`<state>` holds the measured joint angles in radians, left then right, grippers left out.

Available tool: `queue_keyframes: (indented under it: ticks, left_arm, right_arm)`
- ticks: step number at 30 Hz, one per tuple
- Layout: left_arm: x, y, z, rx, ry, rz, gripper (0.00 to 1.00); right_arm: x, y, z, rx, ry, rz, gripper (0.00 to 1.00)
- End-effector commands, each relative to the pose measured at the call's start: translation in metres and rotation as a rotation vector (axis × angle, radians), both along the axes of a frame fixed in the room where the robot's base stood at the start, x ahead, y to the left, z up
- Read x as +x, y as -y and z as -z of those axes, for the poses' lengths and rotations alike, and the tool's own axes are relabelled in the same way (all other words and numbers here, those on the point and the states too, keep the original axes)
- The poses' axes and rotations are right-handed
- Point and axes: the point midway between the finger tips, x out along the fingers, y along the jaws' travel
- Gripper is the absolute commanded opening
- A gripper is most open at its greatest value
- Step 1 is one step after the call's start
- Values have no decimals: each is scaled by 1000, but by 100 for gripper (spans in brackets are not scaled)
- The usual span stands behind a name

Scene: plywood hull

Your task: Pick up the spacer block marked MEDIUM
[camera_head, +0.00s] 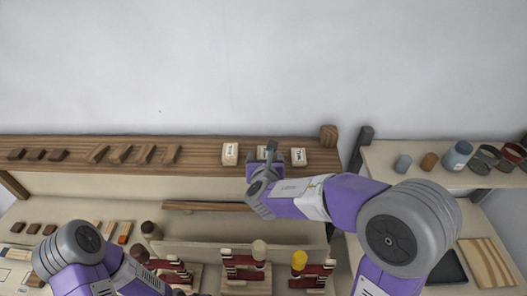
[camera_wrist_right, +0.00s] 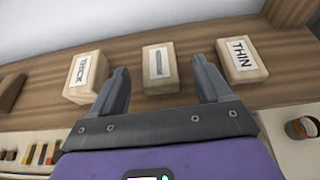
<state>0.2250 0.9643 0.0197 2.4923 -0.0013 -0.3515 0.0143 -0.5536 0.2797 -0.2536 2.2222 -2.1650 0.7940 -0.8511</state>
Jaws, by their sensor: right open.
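Three pale wooden blocks with white labels lie on the brown wooden shelf. In the right wrist view, the left block (camera_wrist_right: 86,78) reads THICK, the right block (camera_wrist_right: 241,60) reads THIN, and the middle block (camera_wrist_right: 161,68) has a label too small to read clearly. My right gripper (camera_wrist_right: 162,72) is open, its fingers apart on either side of the middle block's near end, with nothing held. In the head view, my right gripper (camera_head: 268,152) is at the shelf and partly hides the middle block (camera_head: 262,150). My left gripper is out of view.
The wooden shelf (camera_head: 200,168) also bears several dark and brown blocks at left and a wooden cube (camera_head: 329,135) at right. A side shelf (camera_head: 390,160) holds cups and rings. Below are racks with red-handled clamps (camera_head: 243,268). A plain wall stands behind.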

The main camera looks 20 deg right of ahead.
Motion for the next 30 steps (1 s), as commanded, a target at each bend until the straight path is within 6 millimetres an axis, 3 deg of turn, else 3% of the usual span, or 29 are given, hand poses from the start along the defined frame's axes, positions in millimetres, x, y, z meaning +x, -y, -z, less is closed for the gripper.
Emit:
queue_keyframes:
  ticks: [10, 20, 30]
  left_arm:
    - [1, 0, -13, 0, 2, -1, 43]
    - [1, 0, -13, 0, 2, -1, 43]
    - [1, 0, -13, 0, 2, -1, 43]
  right_arm:
    - [44, 12, 12, -2, -4, 1, 78]
    - [50, 13, 14, 1, -1, -1, 76]
    - [50, 13, 14, 1, -1, -1, 24]
